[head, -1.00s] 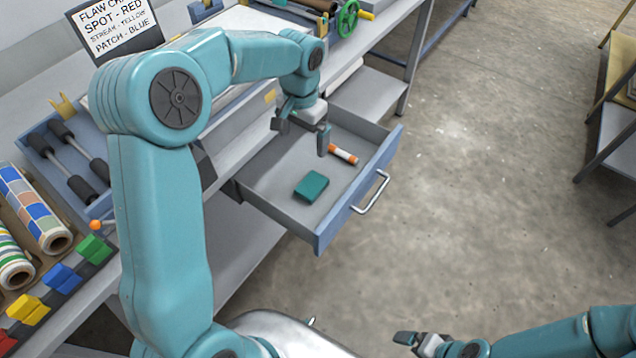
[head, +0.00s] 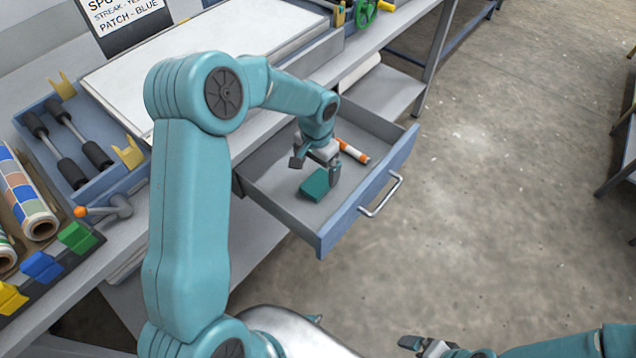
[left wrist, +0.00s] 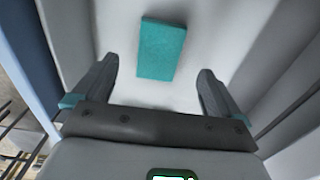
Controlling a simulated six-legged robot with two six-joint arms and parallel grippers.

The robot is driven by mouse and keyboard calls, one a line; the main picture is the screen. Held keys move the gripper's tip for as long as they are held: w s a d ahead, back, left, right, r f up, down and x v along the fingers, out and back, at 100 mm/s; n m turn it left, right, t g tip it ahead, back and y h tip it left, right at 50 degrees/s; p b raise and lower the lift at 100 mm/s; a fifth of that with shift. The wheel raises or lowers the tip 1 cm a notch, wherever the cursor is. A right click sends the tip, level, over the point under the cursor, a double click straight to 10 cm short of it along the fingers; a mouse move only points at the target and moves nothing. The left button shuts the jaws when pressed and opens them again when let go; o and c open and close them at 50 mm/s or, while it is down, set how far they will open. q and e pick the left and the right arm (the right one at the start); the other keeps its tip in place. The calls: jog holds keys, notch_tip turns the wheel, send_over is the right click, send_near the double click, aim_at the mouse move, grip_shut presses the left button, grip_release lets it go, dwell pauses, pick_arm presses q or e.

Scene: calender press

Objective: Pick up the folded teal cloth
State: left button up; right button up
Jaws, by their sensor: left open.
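The folded teal cloth (head: 314,187) lies flat in the open grey drawer (head: 285,184). In the left wrist view the cloth (left wrist: 162,50) shows between and beyond my left gripper's fingers, apart from both. My left gripper (head: 316,172) is inside the drawer's outline, just above the cloth, with its fingers spread and nothing between them. One finger overlaps the cloth's right edge in the head view. My right gripper (head: 412,344) is at the bottom edge, far from the drawer, and its finger gap is unclear.
An orange-and-white marker (head: 352,151) lies in the drawer behind the gripper. The drawer's blue front has a metal handle (head: 381,194). A blue tray with black-handled tools (head: 72,172) and patterned rolls (head: 30,200) sit on the bench. Open floor lies to the right.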

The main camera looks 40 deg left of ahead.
aim_at(320, 181)
pick_arm(q)
jog(key=f, duration=0.3)
jog(key=w+f, duration=0.1)
jog(key=f, duration=0.1)
jog(key=shift+d+f+p, duration=0.15)
jog(key=shift+f+p, duration=0.15)
jog(key=shift+p, duration=0.05)
jog(key=c, duration=1.2)
jog(key=shift+r, duration=0.15)
notch_tip(320, 181, up, 20)
jog(key=shift+f, duration=0.1)
jog(key=shift+o, duration=1.2)
jog(key=shift+c, duration=0.4)
